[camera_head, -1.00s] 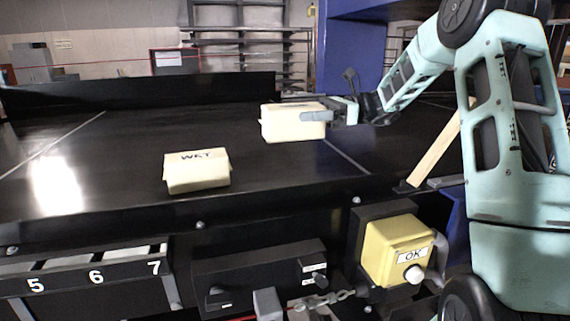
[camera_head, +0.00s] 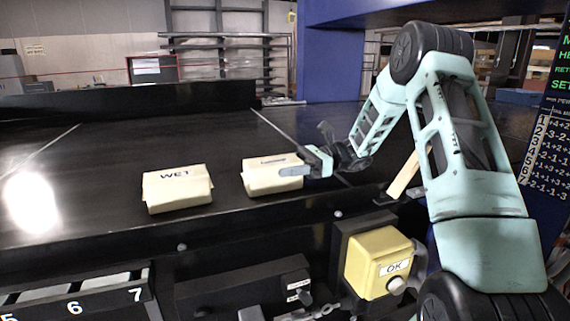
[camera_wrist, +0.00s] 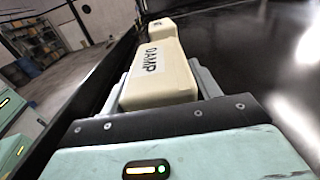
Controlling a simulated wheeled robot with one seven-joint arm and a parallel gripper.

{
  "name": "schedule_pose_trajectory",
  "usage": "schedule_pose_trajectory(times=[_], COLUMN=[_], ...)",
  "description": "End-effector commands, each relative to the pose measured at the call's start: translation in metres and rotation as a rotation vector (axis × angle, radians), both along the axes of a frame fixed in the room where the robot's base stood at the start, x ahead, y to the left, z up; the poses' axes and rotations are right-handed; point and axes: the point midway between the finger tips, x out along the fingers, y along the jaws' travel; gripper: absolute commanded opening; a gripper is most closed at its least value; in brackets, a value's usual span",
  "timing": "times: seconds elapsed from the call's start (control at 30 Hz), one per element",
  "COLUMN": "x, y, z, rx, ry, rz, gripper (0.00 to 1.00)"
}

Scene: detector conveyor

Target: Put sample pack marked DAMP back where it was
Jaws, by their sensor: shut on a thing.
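The cream sample pack marked DAMP (camera_wrist: 158,68) lies between the two fingers of my gripper in the wrist view, its label readable. In the head view my gripper (camera_head: 292,172) is shut on this pack (camera_head: 262,178), just above or on the black conveyor (camera_head: 110,165); I cannot tell whether it touches. A second cream pack, marked WET (camera_head: 177,190), sits on the conveyor to the left of the held pack, with a gap between them. A cream pack (camera_wrist: 163,27) also shows beyond the DAMP pack in the wrist view.
A yellow box with an OK label and button (camera_head: 378,262) stands at the conveyor's front. Numbered slots (camera_head: 100,295) are at the lower left. A wooden bar (camera_head: 405,175) rises to the right of my gripper. The conveyor is clear at the left and behind.

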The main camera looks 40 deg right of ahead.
Motion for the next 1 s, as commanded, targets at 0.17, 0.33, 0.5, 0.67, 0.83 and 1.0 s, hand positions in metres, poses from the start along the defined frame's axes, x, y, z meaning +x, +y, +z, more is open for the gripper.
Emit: schedule_pose_trajectory(times=[0.17, 0.33, 0.5, 0.67, 0.83, 1.0], x=[0.0, 0.0, 0.0, 0.0, -0.006, -0.017], y=[0.0, 0.0, 0.0, -0.002, -0.025, -0.061], z=[0.0, -0.002, -0.001, 0.001, 0.003, 0.004], rx=[0.002, 0.0, 0.0, 0.0, 0.0, 0.0], ry=[-0.002, 0.0, 0.0, 0.0, 0.0, 0.001], rz=[0.0, 0.0, 0.0, -0.001, -0.004, -0.003], gripper=[0.19, 0.83, 0.83, 0.83, 0.83, 0.83])
